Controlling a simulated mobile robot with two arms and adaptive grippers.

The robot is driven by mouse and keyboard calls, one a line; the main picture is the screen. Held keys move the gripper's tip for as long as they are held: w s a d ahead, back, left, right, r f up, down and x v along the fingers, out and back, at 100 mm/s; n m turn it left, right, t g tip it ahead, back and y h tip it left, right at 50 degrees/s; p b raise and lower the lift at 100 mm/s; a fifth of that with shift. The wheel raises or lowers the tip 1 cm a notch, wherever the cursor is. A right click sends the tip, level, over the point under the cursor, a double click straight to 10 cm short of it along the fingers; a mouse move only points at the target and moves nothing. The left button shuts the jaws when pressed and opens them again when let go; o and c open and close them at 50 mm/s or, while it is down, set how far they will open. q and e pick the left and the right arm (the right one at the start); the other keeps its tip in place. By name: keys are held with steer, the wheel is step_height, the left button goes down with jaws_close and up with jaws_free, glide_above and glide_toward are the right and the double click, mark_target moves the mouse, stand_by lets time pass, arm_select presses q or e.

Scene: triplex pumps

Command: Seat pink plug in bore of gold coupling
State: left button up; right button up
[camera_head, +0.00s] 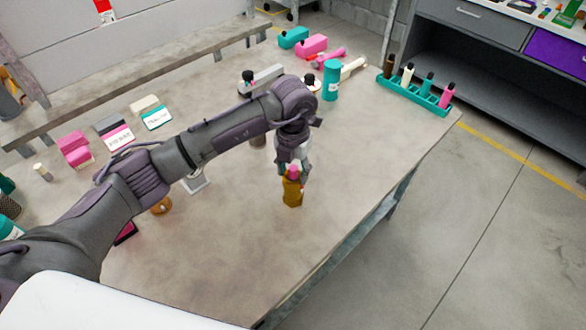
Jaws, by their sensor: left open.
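The gold coupling (293,193) stands upright on the table, right of its middle. A small pink plug (294,172) shows at the top of the coupling, directly above its bore. I cannot tell how deep it sits. My left gripper (293,168) points down around the plug and the top of the coupling. Its jaws are open, and the fingers partly hide the plug. My right gripper is not in view.
A teal rack (408,91) with several coloured, black-topped items stands at the table's far right edge. Labelled cards and blocks lie at left.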

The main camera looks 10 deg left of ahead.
mark_target(293, 169)
arm_select(q)
steer(key=shift+r, duration=0.6)
step_height(293, 169, up, 11)
steer(key=b, duration=0.2)
steer(key=shift+b, duration=0.35)
